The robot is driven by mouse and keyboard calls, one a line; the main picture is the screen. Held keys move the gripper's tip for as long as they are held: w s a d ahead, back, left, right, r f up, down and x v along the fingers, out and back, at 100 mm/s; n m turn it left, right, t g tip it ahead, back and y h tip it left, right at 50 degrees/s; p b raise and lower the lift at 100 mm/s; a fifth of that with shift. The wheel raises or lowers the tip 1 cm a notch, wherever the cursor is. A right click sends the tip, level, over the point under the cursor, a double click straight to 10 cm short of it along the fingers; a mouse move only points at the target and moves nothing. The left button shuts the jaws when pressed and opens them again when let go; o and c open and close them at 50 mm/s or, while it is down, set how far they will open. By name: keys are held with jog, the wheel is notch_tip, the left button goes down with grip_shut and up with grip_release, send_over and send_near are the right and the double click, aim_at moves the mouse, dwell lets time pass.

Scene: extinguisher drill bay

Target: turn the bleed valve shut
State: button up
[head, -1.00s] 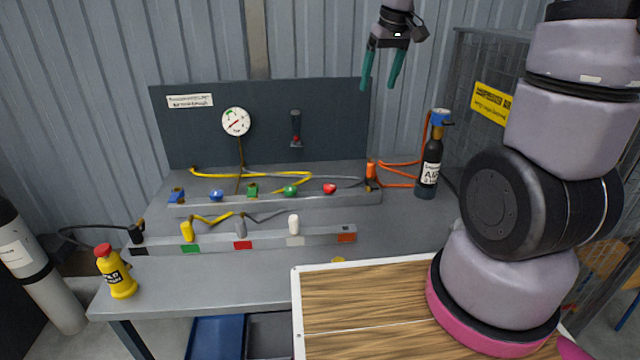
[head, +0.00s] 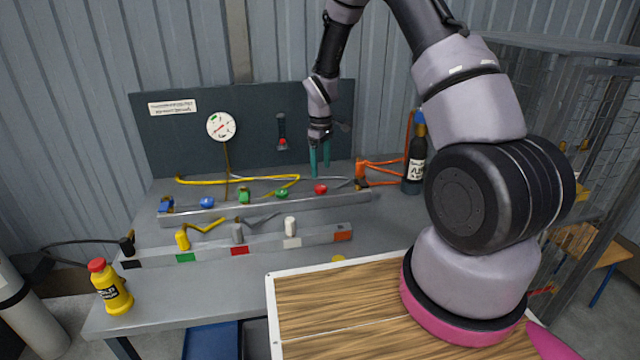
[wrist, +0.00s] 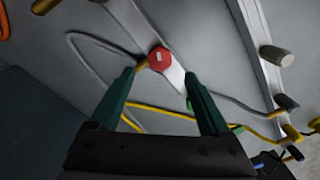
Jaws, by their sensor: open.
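A red knob (head: 320,189) sits at the right part of the back rail on the bench; no readable label marks it as the bleed valve. In the wrist view the red knob (wrist: 159,59) looks octagonal with a pale mark on top, and lies just beyond and between the fingertips. My gripper (head: 320,172) points down above it, with its green fingers apart and empty. The fingers also show in the wrist view (wrist: 160,76), on either side of the knob's line. They do not appear to touch it.
Green (head: 281,193) and blue (head: 207,202) knobs stand left along the same rail. A front rail (head: 215,251) carries hose ends. A gauge (head: 221,126) is on the back panel. A dark cylinder (head: 416,160) stands right, and a yellow bottle (head: 110,288) front left.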

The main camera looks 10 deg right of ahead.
aim_at(321, 186)
notch_tip(321, 186, down, 7)
jog(key=shift+r, duration=0.15)
grip_shut()
